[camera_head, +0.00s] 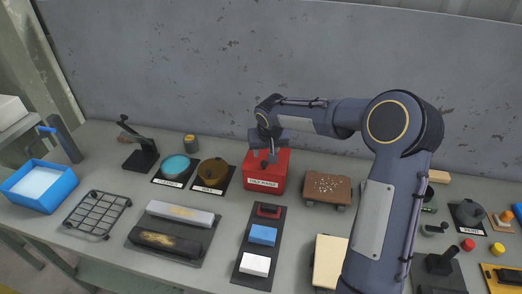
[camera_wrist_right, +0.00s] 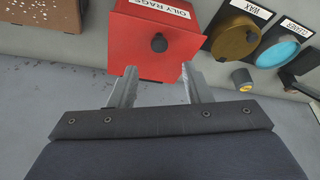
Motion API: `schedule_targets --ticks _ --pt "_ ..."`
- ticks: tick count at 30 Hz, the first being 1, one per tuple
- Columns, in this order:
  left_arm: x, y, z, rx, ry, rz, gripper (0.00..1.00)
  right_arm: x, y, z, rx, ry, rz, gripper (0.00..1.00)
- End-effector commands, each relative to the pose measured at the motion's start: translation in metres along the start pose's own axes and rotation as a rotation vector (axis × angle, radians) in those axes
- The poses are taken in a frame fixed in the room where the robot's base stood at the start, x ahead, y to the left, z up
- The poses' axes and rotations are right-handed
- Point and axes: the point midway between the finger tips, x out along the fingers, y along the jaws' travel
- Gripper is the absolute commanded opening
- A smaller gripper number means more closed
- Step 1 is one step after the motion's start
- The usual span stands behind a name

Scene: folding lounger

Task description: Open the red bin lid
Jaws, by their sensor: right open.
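The red bin (camera_head: 264,183) stands on the table near the middle, with a white "OILY RAGS" label on its front; it also shows in the right wrist view (camera_wrist_right: 140,55). A dark round knob (camera_wrist_right: 159,43) is on its red lid, and the lid looks closed. My right gripper (camera_head: 266,157) is over the back part of the bin in the head view. In the right wrist view its two fingers (camera_wrist_right: 159,72) are apart with nothing between them, pointing toward the lid's edge near the knob. I cannot tell whether they touch the bin. My left gripper is not in view.
A brown tin (camera_head: 213,173) and a blue tin (camera_head: 174,167) stand left of the bin, and a brown speckled block (camera_head: 328,187) stands to the right. A dark tray (camera_head: 258,247) with brushes or blocks lies in front. A grey wall (camera_head: 300,50) rises behind.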

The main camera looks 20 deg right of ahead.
Motion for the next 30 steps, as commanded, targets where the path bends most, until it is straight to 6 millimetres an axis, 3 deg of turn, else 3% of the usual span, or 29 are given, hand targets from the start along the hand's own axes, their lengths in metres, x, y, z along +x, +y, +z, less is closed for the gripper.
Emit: schedule_targets --ticks 12,25,30 --pt "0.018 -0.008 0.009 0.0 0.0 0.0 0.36 0.064 0.0 0.001 0.0 -0.002 0.0 0.44" --pt "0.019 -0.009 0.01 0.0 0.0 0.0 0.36 0.075 0.0 0.0 0.0 0.0 0.0 0.44" --pt "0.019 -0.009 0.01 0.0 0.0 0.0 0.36 0.075 0.0 0.001 0.0 -0.001 0.0 0.23"
